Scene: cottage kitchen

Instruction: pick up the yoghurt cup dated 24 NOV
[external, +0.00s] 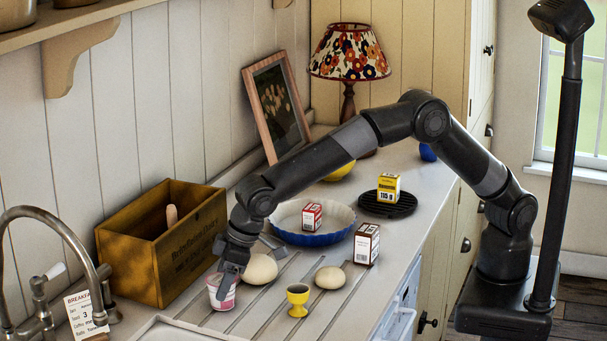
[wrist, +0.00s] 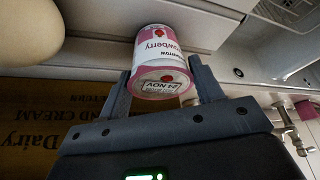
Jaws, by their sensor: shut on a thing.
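The yoghurt cup (external: 221,292) is white and pink and stands on the grooved drainer left of the middle. In the wrist view the cup (wrist: 160,62) shows the word strawberry and a lid marked 24 NOV. My gripper (external: 228,277) reaches down to the cup from above. In the wrist view my gripper (wrist: 160,88) has one finger on each side of the cup, near its lid end, and is shut on it. I cannot tell whether the cup is still touching the drainer.
A wooden crate (external: 128,262) stands close on the left. A pale round loaf or dough ball (external: 259,268) lies just right of the cup. A yellow egg cup (external: 298,300) and a smaller round piece (external: 330,278) stand farther right. The tap (external: 62,232) is at the left.

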